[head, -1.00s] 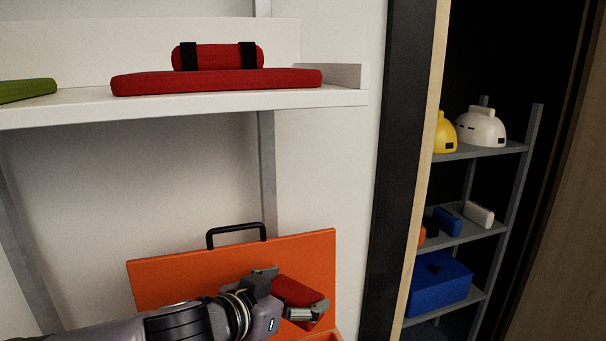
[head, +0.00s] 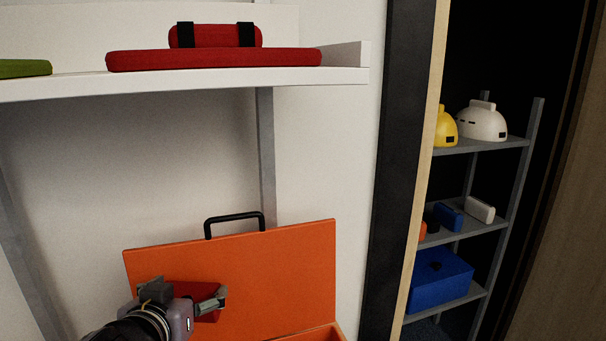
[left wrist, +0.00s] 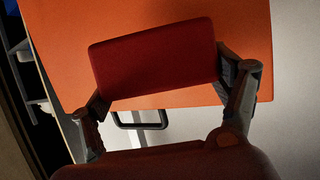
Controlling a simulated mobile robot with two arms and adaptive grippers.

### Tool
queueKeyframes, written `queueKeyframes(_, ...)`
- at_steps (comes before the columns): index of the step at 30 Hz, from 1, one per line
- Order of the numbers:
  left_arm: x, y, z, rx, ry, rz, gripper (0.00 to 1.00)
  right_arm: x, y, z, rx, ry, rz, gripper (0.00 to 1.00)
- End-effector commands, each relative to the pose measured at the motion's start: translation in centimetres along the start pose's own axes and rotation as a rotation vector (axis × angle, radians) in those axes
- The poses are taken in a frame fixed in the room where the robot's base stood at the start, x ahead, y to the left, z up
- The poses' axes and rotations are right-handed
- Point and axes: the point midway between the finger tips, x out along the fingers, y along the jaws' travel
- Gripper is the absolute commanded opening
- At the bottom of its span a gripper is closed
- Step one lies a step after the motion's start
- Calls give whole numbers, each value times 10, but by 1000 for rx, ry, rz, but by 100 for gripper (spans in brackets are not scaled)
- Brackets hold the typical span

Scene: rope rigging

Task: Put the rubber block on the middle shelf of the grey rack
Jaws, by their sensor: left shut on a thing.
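A dark red block (head: 188,288), which looks like the rubber block, is held in my left gripper (head: 187,294) at the lower left of the head view. In the left wrist view the block (left wrist: 152,58) sits between the two fingers, shut on its ends. It is in front of the orange case lid (head: 275,275). The grey rack (head: 521,165) stands beyond the doorway at right. Its middle shelf (head: 468,233) carries a blue item (head: 448,217), a white item (head: 480,209) and partly hidden orange and dark items. My right gripper is not in view.
The dark door frame (head: 398,150) with its pale edge stands between the case and the rack. A white shelf (head: 200,84) with red pads is above the case. The rack's top shelf holds yellow and white helmets (head: 482,122); a blue box (head: 438,277) is on the lower shelf.

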Motion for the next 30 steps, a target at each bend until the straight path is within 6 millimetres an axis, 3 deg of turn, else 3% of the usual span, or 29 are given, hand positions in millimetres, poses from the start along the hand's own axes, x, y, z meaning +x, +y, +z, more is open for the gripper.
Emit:
queueKeyframes(23,0,2,-3,3,2,4,44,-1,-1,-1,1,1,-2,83)
queueKeyframes(26,1,12,-13,13,4,28,44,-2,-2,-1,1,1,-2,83)
queueKeyframes(30,2,44,-36,47,8,105,44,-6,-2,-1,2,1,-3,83)
